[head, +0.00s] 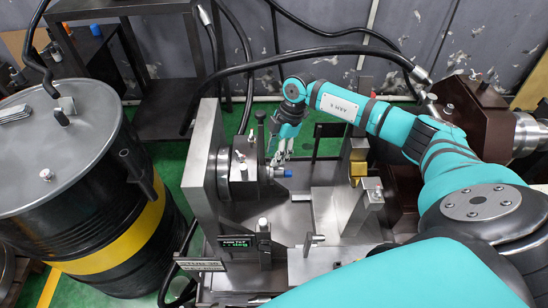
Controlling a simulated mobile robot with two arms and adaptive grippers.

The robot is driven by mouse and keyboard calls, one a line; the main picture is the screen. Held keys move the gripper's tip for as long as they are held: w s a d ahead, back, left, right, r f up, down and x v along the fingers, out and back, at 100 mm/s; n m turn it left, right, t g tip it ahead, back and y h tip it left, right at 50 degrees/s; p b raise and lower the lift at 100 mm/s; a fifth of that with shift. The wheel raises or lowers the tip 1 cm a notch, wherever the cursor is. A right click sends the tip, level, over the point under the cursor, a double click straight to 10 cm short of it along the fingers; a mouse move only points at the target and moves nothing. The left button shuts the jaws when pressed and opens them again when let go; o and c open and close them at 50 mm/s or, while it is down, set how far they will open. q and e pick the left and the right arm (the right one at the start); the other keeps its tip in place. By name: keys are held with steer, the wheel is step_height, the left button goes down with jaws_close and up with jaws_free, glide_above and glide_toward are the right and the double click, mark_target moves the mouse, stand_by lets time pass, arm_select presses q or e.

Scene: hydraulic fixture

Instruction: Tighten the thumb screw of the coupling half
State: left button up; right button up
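A dark metal coupling half (245,172) sits against the upright steel plate on the left of the fixture. A small pale, pinkish knob (240,155), which may be its thumb screw, shows on its near upper side. A blue-tipped part (283,173) sticks out to the right of the coupling block. My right gripper (278,161) points down just above this blue-tipped part, at the right end of the block. Its fingers are small and partly overlap, so I cannot tell whether they are apart or touch anything. My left gripper is not in view.
The steel plate (202,165) rises on the left. A brass-coloured block (370,190) and a brown housing (470,115) stand to the right. Black hoses (300,52) arch overhead. A digital readout (236,243) is at the front. A black drum (95,210) stands far left.

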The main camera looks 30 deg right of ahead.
steer(key=shift+f, duration=0.15)
steer(key=shift+f+b, duration=0.75)
steer(key=shift+f, duration=0.4)
jaws_close()
steer(key=m+p, duration=0.2)
steer(key=p, duration=0.2)
steer(key=m+t+p, duration=0.1)
steer(key=m+p, duration=0.1)
steer(key=p, duration=0.2)
steer(key=m+t+h+p, duration=0.1)
steer(key=m+p, duration=0.2)
steer(key=p, duration=0.1)
steer(key=shift+s+a+r, duration=0.1)
steer(key=shift+s+r, duration=0.1)
steer(key=shift+r, duration=0.15)
steer(key=shift+f+m, duration=0.15)
steer(key=shift+m, duration=0.25)
steer(key=shift+f, duration=0.2)
